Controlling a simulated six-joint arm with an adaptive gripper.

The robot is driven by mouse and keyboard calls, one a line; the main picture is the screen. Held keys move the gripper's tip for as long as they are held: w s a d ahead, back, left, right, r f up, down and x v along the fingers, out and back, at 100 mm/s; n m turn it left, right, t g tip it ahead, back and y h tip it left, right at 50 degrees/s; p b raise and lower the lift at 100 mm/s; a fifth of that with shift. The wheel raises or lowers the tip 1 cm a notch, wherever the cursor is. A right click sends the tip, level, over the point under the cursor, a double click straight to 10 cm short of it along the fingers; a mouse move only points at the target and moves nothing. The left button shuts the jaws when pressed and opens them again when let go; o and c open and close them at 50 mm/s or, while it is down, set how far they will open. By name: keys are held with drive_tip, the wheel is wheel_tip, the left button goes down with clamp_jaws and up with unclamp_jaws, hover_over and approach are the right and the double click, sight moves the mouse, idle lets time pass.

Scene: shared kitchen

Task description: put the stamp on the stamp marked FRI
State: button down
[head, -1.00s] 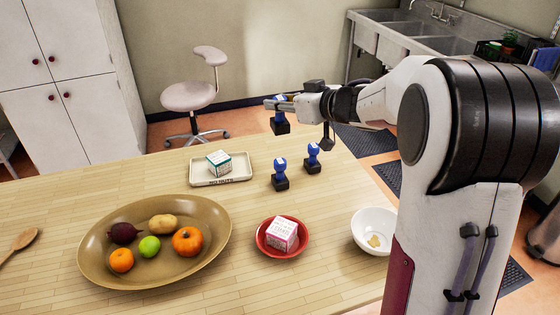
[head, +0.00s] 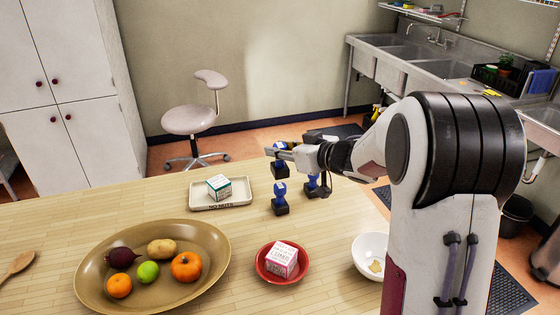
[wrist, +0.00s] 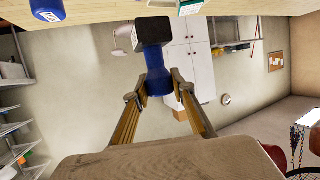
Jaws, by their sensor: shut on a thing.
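My gripper (head: 277,151) is shut on the blue handle of a stamp with a black base (head: 280,172). The held stamp (wrist: 157,68) also shows between the fingers in the wrist view, base away from the gripper. Two similar stamps stand upright on the table: a near one (head: 280,200), just below the held stamp in the head view, and one to its right (head: 312,186), partly hidden by my wrist. Pale labels on their tops are too small to read. One standing stamp (wrist: 47,10) shows at the wrist view's upper left. Whether the held stamp touches anything is unclear.
A tray (head: 240,201) with a teal-and-white box (head: 219,187) lies left of the stamps. Nearer are a red bowl (head: 262,272) with a pink-and-white carton, a white bowl (head: 361,253) and a large brown platter (head: 100,290) of produce. Table between platter and red bowl is clear.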

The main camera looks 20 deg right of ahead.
sight(283, 161)
drive_tip(key=shift+f, duration=1.85)
drive_tip(key=shift+f, duration=0.15)
drive_tip(key=c, duration=1.7)
unclamp_jaws()
drive_tip(key=shift+r, duration=0.2)
drive_tip(key=v, duration=1.2)
drive_tip(key=shift+f, duration=0.1)
